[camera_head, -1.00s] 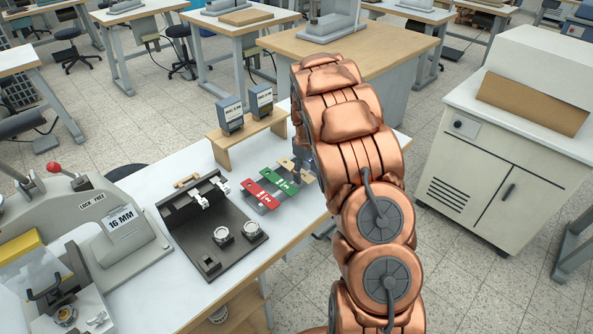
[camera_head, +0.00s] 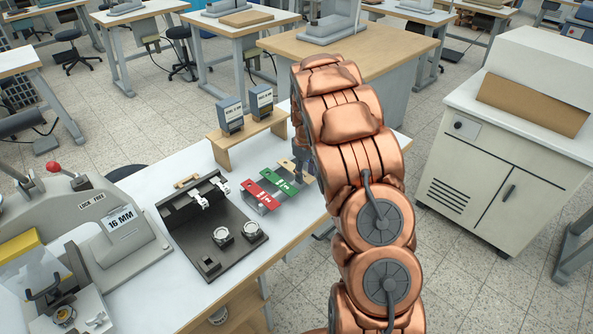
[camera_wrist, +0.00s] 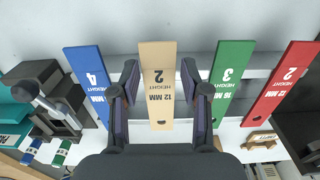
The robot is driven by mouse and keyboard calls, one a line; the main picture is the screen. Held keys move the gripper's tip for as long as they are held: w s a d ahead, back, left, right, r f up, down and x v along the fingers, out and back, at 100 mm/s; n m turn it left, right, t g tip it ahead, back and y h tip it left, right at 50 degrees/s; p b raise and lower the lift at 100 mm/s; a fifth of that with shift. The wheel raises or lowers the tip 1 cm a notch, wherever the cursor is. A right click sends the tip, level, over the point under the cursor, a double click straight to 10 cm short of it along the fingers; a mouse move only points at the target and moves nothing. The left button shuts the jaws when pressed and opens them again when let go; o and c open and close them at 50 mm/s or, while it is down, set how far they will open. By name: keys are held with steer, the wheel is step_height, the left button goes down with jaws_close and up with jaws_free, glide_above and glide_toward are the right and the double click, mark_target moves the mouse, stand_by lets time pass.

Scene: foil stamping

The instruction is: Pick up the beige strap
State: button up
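The beige strap (camera_wrist: 158,60) is a flat piece marked "2 HEIGHT 12 MM" with a hole near its lower end, in the middle of the wrist view. In the head view only a small part of the beige strap (camera_head: 286,163) shows beside my gripper (camera_head: 302,160), and my arm hides the rest. In the wrist view my gripper (camera_wrist: 159,82) is open, with one finger on each side of the strap. A narrow gap shows between each finger and the strap's edges.
A blue strap (camera_wrist: 88,80) lies left of the beige one in the wrist view, with green (camera_wrist: 231,75) and red (camera_wrist: 283,82) straps to its right. A wooden stand (camera_head: 221,157) with two grey boxes stands behind, and a dark fixture plate (camera_head: 222,257) lies to the left.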

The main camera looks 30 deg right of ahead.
steer(key=shift+s+d+f, duration=0.1)
steer(key=shift+f, duration=0.05)
steer(key=c, duration=0.3)
steer(key=shift+c, duration=0.2)
steer(key=shift+d+r+p, duration=0.1)
steer(key=shift+r+p, duration=0.2)
steer(key=shift+p, duration=0.25)
steer(key=shift+r+b, duration=0.15)
steer(key=shift+b, duration=0.4)
step_height(320, 180, up, 3)
steer(key=shift+f+b, duration=0.1)
steer(key=shift+b, duration=0.55)
steer(key=shift+a+r, duration=0.2)
steer(key=shift+a, duration=0.05)
steer(key=s+a+r+b, duration=0.1)
steer(key=s+a+b, duration=0.3)
steer(key=s+a, duration=0.6)
steer(key=shift+s+a+r, duration=0.25)
steer(key=shift+a, duration=0.6)
steer(key=shift+r, duration=0.15)
